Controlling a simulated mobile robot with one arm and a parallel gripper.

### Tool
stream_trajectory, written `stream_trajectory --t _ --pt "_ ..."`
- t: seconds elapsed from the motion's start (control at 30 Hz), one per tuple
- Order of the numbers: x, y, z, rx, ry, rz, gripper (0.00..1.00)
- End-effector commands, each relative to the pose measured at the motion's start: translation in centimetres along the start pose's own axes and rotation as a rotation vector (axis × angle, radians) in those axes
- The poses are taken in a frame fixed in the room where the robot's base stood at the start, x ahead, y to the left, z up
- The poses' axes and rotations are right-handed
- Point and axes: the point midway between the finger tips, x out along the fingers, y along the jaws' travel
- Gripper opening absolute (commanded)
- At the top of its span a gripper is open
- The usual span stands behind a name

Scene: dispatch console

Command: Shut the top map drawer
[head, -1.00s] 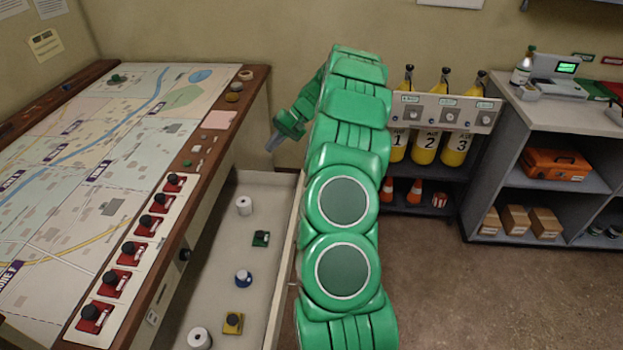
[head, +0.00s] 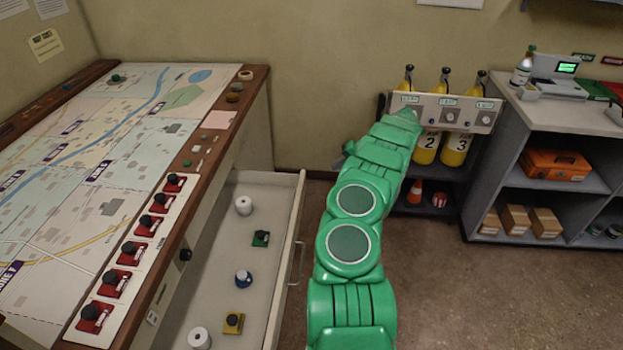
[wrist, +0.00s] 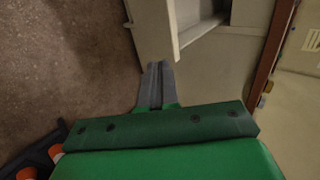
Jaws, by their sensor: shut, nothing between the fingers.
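The map drawer (head: 290,225) stands pulled out from under the map table in the head view. Its front panel faces right and carries a bar handle (head: 297,262). In the wrist view the drawer's pale end (wrist: 152,28) shows above my fingers, with part of its inside to the right. My gripper (wrist: 158,66) is shut and empty, with its fingertips close to the drawer's front corner; I cannot tell whether they touch. In the head view my gripper (head: 338,162) is mostly hidden behind my green arm, to the right of the drawer's far end.
The drawer holds white rolls (head: 244,205) and small coloured items (head: 233,322). The map table (head: 110,205) has a row of red switches. Grey shelving (head: 510,190) is at right. Floor (head: 450,290) is clear.

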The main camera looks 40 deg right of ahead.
Motion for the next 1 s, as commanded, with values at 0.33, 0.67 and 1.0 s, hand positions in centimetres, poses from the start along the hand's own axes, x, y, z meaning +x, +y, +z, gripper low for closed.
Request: stream_trajectory --t 0.33,0.67,1.0 --pt "0.9 1.6 -0.3 0.005 0.012 0.000 0.00" --pt "6.1 1.7 -0.3 0.004 0.010 0.002 0.00" --pt "10.9 0.5 -0.4 0.004 0.012 0.000 0.00"
